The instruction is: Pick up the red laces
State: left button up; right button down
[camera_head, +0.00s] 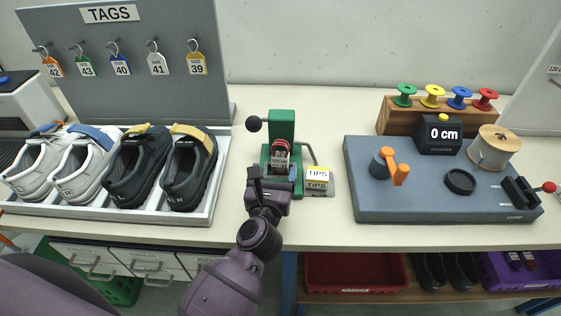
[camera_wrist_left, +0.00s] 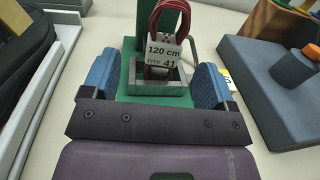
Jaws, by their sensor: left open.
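The red laces (camera_head: 281,147) are a coiled bundle upright at the green tipping press (camera_head: 282,125) in the middle of the table. In the left wrist view the laces (camera_wrist_left: 153,22) form a loop above a white tag (camera_wrist_left: 164,52) reading "120 cm, fits 41". Their lower end goes into a grey holder on the green base. My left gripper (camera_head: 274,178) is just in front of the press. In the left wrist view its blue-padded fingers (camera_wrist_left: 153,82) are open, one on each side of the holder, with nothing gripped. My right gripper is not in view.
A yellow-and-white "TIPS" box (camera_head: 317,179) stands just right of the press. A shoe rack (camera_head: 120,212) with white and black shoes is at left, under a tag board (camera_head: 140,60). A grey measuring station (camera_head: 400,205) is at right.

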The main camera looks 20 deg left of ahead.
aim_at(280, 159)
pick_arm(q)
jog(key=shift+w+a, duration=0.15)
jog(key=shift+w, duration=1)
jog(key=w, duration=0.3)
jog(key=shift+w+f, duration=0.15)
jog(key=shift+w+a, duration=0.1)
jog(key=shift+w, duration=0.5)
jog(key=c, duration=1)
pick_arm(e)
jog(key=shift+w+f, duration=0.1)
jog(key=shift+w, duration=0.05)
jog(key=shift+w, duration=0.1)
